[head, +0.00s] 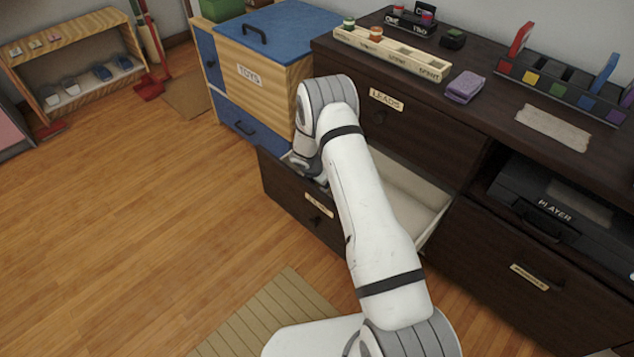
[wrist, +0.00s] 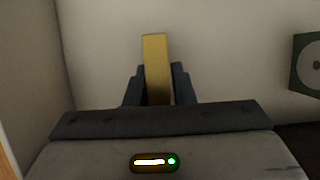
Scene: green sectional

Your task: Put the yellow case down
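The yellow case (wrist: 155,60) shows edge-on as a narrow upright strip in the wrist view. My gripper (wrist: 157,88) has one dark finger against each side of it, and appears shut on it. Pale drawer surfaces surround them in the wrist view. In the head view my arm reaches down into the open lower drawer (head: 290,197) of the dark cabinet. My gripper and the case are hidden there behind the arm and the drawer front. I cannot tell whether the case touches the drawer floor.
A dark green item with a pale ring (wrist: 308,64) is at the right of the wrist view. The drawer's bare pale interior (head: 405,190) shows right of my arm. A toy chest (head: 262,70) stands left of the cabinet. A striped mat (head: 270,318) lies on the floor.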

